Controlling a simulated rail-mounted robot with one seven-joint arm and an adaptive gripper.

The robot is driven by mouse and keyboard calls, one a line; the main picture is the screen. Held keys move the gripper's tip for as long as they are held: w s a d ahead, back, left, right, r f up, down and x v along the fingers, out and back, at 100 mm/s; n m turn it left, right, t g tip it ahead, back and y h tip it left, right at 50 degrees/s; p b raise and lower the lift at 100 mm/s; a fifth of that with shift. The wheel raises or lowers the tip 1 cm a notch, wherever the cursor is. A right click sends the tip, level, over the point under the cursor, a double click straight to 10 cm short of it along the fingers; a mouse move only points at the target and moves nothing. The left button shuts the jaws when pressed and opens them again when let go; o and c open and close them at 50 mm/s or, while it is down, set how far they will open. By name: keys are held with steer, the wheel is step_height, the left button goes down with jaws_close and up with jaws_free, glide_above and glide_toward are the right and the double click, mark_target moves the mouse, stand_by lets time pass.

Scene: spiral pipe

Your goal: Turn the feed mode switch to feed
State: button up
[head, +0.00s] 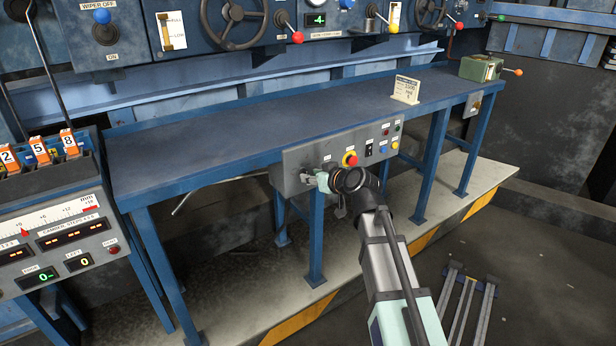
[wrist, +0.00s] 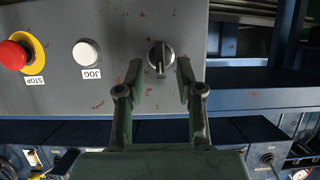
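The grey control panel (head: 296,160) hangs under the front edge of the blue table. A black rotary switch knob (wrist: 160,56) with a lighter handle shows in the wrist view, its handle roughly vertical in that picture. I take it to be the feed mode switch; no feed label is readable. My gripper (wrist: 160,70) is open, with one fingertip on each side of the knob and a visible gap on both sides. In the head view my gripper (head: 313,180) is at the panel's left end and largely hides the switch.
A white JOG button (wrist: 86,52) and a red STOP button (wrist: 14,55) on a yellow ring sit beside the switch; the stop button (head: 350,159) also shows in the head view. The blue table (head: 250,120) overhangs the panel, and a table leg (head: 316,240) stands below.

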steer(key=shift+x, duration=1.45)
jaws_close()
steer(key=m+g+y+b, duration=0.1)
steer(key=m+y, duration=0.1)
steer(key=m, duration=0.1)
steer(key=m+g+y+b, duration=0.1)
steer(key=m+y, duration=0.1)
steer(key=m, duration=0.1)
steer(key=shift+w+d+f+m, duration=0.15)
steer(key=shift+d+m, duration=0.1)
steer(key=shift+m, duration=0.15)
